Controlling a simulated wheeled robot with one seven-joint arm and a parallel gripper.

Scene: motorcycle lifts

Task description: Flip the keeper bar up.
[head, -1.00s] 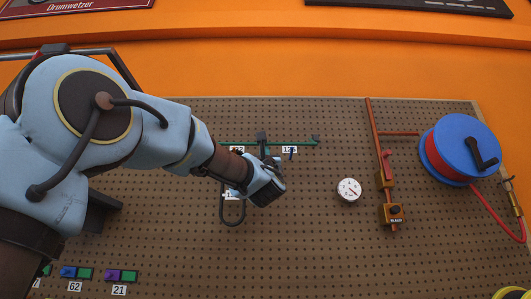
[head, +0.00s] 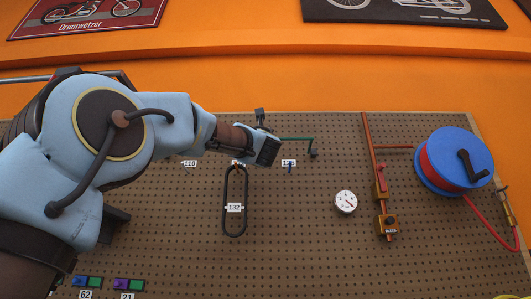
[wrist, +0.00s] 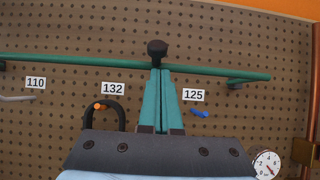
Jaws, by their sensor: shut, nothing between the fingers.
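The keeper bar (wrist: 90,60) is a long green bar across the pegboard, with a black knob (wrist: 157,48) at its middle. In the head view the bar (head: 297,139) shows right of my gripper, slightly above its black right end mount (head: 313,153), and the knob (head: 260,114) sticks up above it. My gripper (wrist: 160,72) is shut and empty. Its green fingertips are at the bar, just under the knob; whether they touch cannot be told. In the head view my gripper (head: 265,140) hides the bar's middle, and my arm covers its left part.
Below the bar are hooks labelled 110 (wrist: 36,82), 132 (wrist: 112,88) and 125 (wrist: 193,95). A black loop (head: 245,205) hangs at 132. To the right are a gauge (head: 346,202), an orange pipe (head: 368,150) with a red lever, and a blue hose reel (head: 455,160).

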